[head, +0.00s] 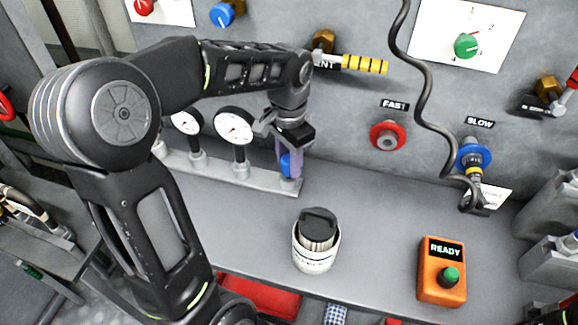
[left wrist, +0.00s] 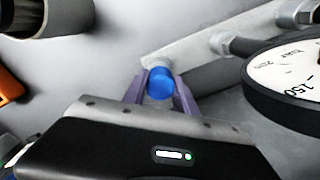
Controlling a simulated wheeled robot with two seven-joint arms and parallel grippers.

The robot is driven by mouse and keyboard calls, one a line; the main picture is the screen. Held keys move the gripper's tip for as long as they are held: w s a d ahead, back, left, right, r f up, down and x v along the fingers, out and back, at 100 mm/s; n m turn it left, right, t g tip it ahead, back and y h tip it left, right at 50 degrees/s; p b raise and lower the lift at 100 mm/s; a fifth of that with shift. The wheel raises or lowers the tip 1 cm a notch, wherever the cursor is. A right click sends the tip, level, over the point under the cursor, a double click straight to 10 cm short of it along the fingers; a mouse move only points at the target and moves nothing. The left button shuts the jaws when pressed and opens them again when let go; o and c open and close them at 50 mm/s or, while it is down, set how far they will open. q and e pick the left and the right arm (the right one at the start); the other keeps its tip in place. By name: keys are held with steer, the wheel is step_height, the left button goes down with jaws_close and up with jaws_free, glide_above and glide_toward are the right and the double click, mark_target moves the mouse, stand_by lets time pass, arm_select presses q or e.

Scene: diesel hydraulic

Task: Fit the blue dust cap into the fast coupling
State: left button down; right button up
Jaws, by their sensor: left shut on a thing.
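The blue dust cap (left wrist: 160,84) sits between the purple fingers of my left gripper (left wrist: 159,95). In the head view my left gripper (head: 288,166) points down at the right end of the gauge rail, and the blue cap (head: 286,163) shows at its fingers. The gripper is shut on the cap. I cannot tell whether the cap still touches the rail. The fast coupling (head: 388,137), a red ring with a grey centre under the FAST label, is on the wall to the right, apart from the gripper. My right gripper is not in view.
Two dial gauges (head: 235,127) stand on the rail (head: 222,174) beside the gripper. A black hose (head: 424,85) hangs right of the fast coupling, down to the blue slow coupling (head: 473,155). A white canister (head: 316,250) and an orange READY box (head: 442,270) stand on the bench.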

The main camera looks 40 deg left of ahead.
arm_select(q)
steer(key=shift+r+p, duration=1)
steer(key=shift+r, duration=0.3)
steer(key=shift+r, duration=0.1)
steer(key=shift+r+p, duration=1.65)
steer(key=shift+r, duration=0.3)
steer(key=shift+d+f, duration=0.1)
